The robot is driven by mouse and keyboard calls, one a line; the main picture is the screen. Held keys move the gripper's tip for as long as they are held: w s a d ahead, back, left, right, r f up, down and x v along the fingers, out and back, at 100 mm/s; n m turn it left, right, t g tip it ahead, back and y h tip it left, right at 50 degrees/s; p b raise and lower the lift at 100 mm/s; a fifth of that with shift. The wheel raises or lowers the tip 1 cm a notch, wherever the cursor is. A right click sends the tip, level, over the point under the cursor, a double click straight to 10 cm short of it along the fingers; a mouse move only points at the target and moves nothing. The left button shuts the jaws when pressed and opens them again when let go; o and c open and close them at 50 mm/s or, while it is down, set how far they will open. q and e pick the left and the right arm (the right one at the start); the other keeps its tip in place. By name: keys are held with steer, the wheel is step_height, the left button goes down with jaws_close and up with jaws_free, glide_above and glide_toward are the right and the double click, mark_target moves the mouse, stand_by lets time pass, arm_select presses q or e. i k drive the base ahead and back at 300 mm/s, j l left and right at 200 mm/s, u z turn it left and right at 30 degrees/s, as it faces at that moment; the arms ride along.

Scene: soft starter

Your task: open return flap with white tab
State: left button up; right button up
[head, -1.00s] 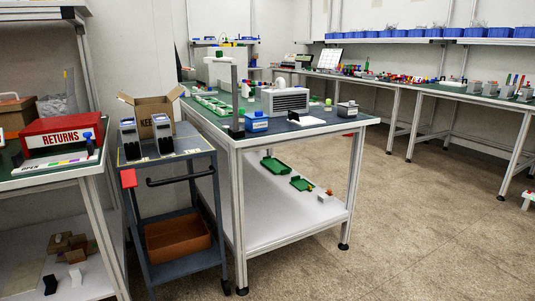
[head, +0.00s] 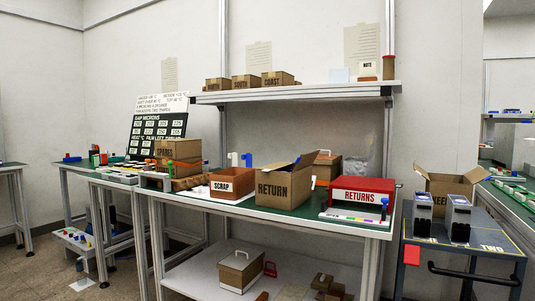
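A red box with a white RETURNS label (head: 360,196) sits at the right end of the middle table. A white strip with coloured marks (head: 352,218) lies along its front, and a small blue object (head: 385,203) stands at its right corner. Just left of it is a brown cardboard box marked RETURN (head: 284,187), with its top flaps raised. A small white piece shows near that box's right edge (head: 313,182); I cannot tell whether it is a tab. Neither of my grippers is in view.
A SCRAP bin (head: 232,184) stands left of the RETURN box. A SPARES box (head: 178,151) is farther left. A shelf (head: 320,90) with small boxes hangs above. A grey cart (head: 465,240) with an open KEEP box (head: 440,186) stands at the right.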

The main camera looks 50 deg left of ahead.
mark_target(279, 165)
steer(key=u, duration=1.2)
